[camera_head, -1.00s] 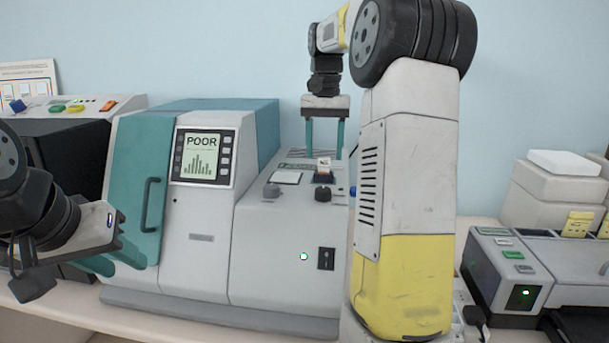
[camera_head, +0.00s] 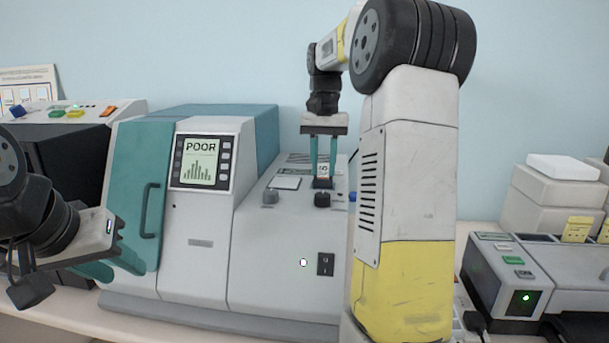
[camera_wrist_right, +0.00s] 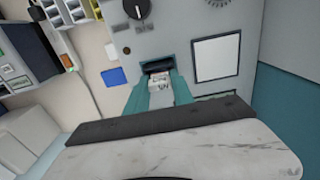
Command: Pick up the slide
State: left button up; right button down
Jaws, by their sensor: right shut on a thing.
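The slide (camera_head: 323,169) stands upright in a dark slot on top of the staining machine (camera_head: 270,250), with its pale labelled end showing. It also shows in the right wrist view (camera_wrist_right: 160,86), where its lower part is hidden in the slot. My right gripper (camera_head: 323,172) points down over the slot, and its teal fingers are shut on the slide's labelled end. My left gripper (camera_head: 118,262) is at the lower left, in front of the machine's teal door, with its teal fingers partly hidden; I cannot tell how wide they are.
The machine's screen (camera_head: 200,160) reads POOR. A grey device (camera_head: 510,270) and white boxes (camera_head: 555,185) are at the right. A dark unit with coloured buttons (camera_head: 70,150) is at the left.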

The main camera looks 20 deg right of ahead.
jog(key=shift+r, duration=0.1)
notch_tip(320, 180, up, 9)
jog(key=shift+r, duration=0.4)
jog(key=shift+s, duration=0.1)
